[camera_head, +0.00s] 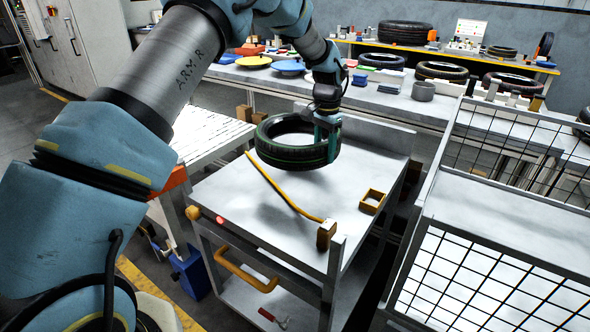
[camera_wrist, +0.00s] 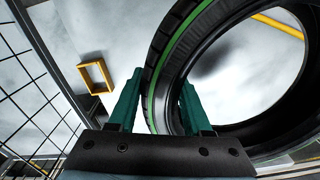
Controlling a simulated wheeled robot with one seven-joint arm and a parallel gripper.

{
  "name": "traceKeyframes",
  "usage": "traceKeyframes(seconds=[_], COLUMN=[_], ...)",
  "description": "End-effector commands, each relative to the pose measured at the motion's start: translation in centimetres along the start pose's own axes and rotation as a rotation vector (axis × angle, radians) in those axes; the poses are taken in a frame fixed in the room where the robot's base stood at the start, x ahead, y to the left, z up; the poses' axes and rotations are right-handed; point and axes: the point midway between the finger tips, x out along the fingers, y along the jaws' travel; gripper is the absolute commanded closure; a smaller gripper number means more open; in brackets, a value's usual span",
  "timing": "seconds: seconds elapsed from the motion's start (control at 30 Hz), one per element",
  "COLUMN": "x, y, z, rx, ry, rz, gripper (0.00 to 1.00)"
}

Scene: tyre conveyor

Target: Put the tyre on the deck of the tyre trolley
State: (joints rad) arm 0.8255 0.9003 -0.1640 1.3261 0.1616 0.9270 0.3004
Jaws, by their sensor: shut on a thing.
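The tyre (camera_head: 283,152) is black with a green stripe and hangs roughly level above the deck of the tyre trolley (camera_head: 225,196). A dark shadow lies on the deck below it. My gripper (camera_head: 328,137) is shut on the right side of the tyre's wall. In the wrist view, the green fingers of my gripper (camera_wrist: 157,112) stand on either side of the wall of the tyre (camera_wrist: 170,62). The fingertips are partly hidden behind the tyre in the head view.
A yellow bar (camera_head: 283,190) runs across the deck. A wire mesh cage (camera_head: 480,270) stands close at the right. A cluttered bench (camera_head: 400,100) is behind.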

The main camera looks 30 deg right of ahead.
Motion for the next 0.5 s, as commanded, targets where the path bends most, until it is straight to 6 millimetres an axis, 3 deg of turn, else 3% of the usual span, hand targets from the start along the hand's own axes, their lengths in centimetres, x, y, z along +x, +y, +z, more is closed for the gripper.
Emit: traceKeyframes(seconds=[0.13,0.5], x=[0.6,5.5], y=[0.0,0.0], z=[-0.1,-0.1], rx=[0.002,0.001], ry=[0.001,0.004], rz=[-0.001,-0.002], gripper=[1.0,1.0])
